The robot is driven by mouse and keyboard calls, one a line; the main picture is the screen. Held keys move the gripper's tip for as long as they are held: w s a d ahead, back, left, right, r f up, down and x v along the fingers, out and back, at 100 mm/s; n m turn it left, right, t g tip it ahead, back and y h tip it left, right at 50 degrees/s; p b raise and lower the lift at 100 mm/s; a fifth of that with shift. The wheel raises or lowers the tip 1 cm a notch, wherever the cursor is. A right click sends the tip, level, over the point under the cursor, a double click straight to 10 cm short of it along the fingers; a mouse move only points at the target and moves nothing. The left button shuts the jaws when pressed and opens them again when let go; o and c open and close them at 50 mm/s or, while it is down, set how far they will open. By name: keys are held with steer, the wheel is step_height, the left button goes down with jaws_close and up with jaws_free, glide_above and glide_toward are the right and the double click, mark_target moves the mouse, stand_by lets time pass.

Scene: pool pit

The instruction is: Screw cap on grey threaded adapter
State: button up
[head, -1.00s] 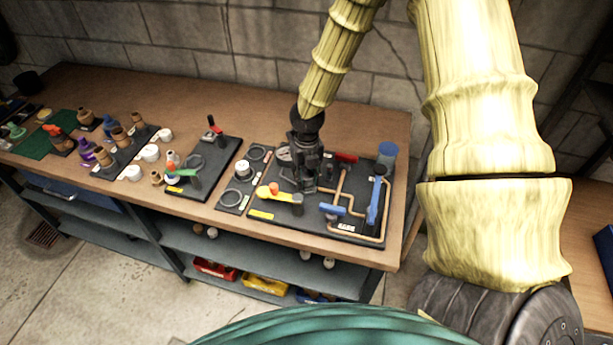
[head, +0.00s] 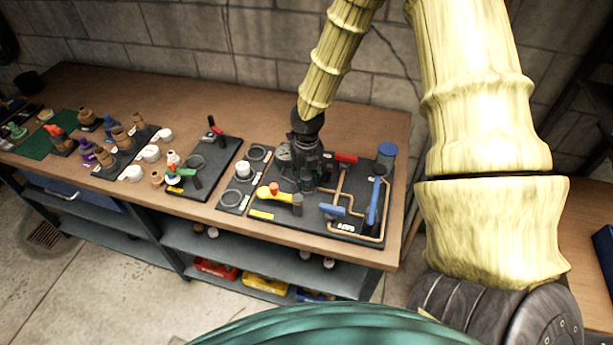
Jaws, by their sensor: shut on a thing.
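My gripper (head: 307,187) points down over the dark pipe-and-valve board (head: 263,228) at the right end of the bench. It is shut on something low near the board. The held thing is hidden by the fingers, so I cannot tell whether it is the cap. A short grey cylinder (head: 297,204) stands just in front of the gripper, beside the yellow valve handle (head: 268,193). I cannot make out threads on it, nor tell which part is the grey threaded adapter.
Copper pipes with blue handles (head: 374,200) and a blue-topped cylinder (head: 387,154) stand right of my gripper. A red handle (head: 345,158) lies close behind. A small board with a white cap (head: 243,170) is to the left. Several fittings fill the bench's left side.

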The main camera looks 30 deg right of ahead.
stand_by(0.4)
steer(key=o, duration=1.5)
steer(key=shift+r, duration=0.15)
steer(key=shift+r+p, duration=2.85)
steer(key=shift+p, duration=0.55)
